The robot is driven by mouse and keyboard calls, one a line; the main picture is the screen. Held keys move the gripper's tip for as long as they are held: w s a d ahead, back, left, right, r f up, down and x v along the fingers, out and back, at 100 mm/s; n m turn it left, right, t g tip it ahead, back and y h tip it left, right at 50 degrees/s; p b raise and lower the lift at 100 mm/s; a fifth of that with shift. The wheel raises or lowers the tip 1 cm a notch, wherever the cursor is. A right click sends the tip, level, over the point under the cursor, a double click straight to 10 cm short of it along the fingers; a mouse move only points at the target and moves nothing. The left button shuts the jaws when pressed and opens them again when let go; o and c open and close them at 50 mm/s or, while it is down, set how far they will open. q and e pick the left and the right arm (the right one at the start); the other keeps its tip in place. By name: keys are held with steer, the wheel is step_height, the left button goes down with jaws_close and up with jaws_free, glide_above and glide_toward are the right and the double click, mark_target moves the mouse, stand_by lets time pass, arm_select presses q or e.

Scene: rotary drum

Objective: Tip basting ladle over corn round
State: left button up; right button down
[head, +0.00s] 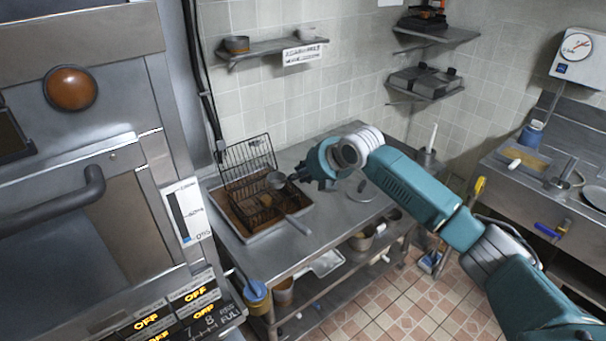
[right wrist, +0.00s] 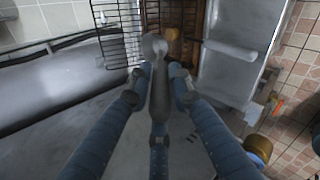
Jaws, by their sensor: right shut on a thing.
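My right gripper (head: 294,178) is shut on the handle of the basting ladle (head: 276,180), with the grey bowl just left of the fingers. In the right wrist view my right gripper (right wrist: 160,78) has its fingers around the ladle's handle (right wrist: 158,100), and the bowl lies beyond the fingertips. The bowl is above the wire basket; I cannot tell what it holds. A yellow-brown piece, seemingly the corn round (head: 265,201), shows in the basket just below the bowl. It also shows beside the bowl in the right wrist view (right wrist: 174,36). My left gripper is out of view.
The wire basket (head: 248,160), its lid raised, stands in a tray (head: 218,211) with brown contents on the steel table (head: 325,209). A grey handle (head: 298,224) sticks out in front. A large steel machine (head: 75,150) stands left. The table's right part is mostly clear.

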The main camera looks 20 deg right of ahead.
steer(key=shift+a+r, duration=0.1)
steer(key=shift+r, duration=0.25)
steer(key=shift+s+a+r, duration=0.1)
steer(key=shift+a+r, duration=0.05)
steer(key=shift+r, duration=0.05)
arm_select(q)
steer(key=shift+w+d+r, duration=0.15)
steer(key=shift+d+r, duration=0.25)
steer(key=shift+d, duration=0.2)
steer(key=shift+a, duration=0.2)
